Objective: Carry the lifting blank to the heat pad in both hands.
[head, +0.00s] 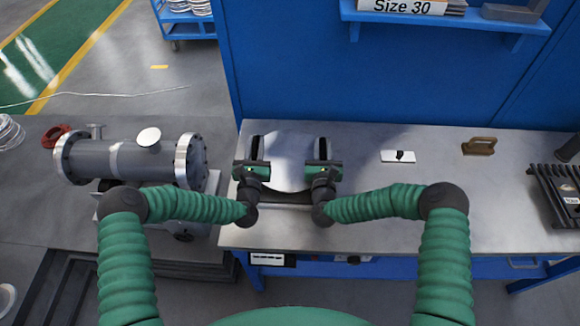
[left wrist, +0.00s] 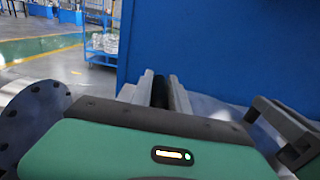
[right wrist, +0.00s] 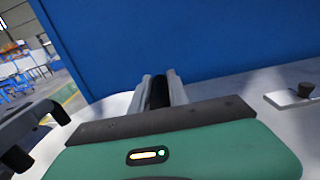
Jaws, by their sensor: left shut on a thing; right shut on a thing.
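The lifting blank (head: 288,158) is a pale metallic round plate with dark handles at its left and right sides. It is over the left part of the steel bench, with a dark shadow below its near edge; I cannot tell its height. My left gripper (head: 255,150) is shut on its left dark handle, and the fingers also show in the left wrist view (left wrist: 160,92). My right gripper (head: 323,150) is shut on its right dark handle, also seen in the right wrist view (right wrist: 160,92). I cannot identify the heat pad with certainty.
A white plate with a black knob (head: 396,156), a brass-coloured block (head: 479,146) and a dark ribbed item (head: 556,190) sit further right. A grey flanged shell (head: 130,158) lies left. A blue wall (head: 370,90) stands behind.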

